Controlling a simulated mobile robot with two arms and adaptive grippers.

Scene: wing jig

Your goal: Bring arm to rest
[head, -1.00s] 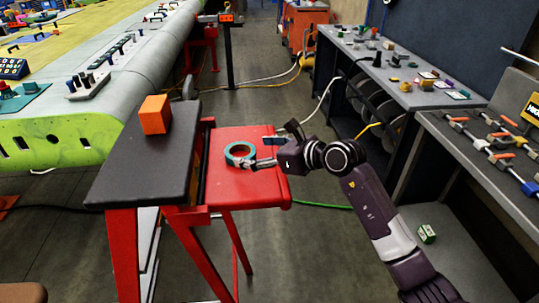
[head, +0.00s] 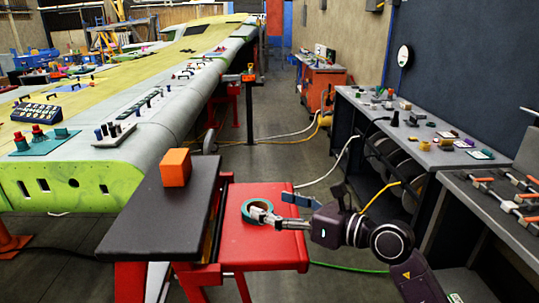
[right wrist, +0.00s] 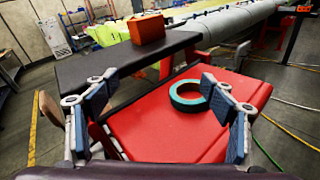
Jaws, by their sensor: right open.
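My right gripper (head: 280,212) comes in from the right in the head view, over the red stool's top. In the right wrist view its two fingers (right wrist: 160,118) are spread wide with nothing between them in their grasp. A teal tape roll (head: 247,207) lies flat on the red top (head: 268,258), close to the fingertips. In the right wrist view the tape roll (right wrist: 176,103) sits beyond the fingers, nearer the right one. Whether a finger touches it is hard to tell. My left gripper is not in view.
An orange box (head: 176,167) stands on the black platform (head: 150,215) left of the red top. A long wing panel (head: 90,175) runs along the left. Workbenches (head: 420,140) with small parts line the right. Cables cross the floor between them.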

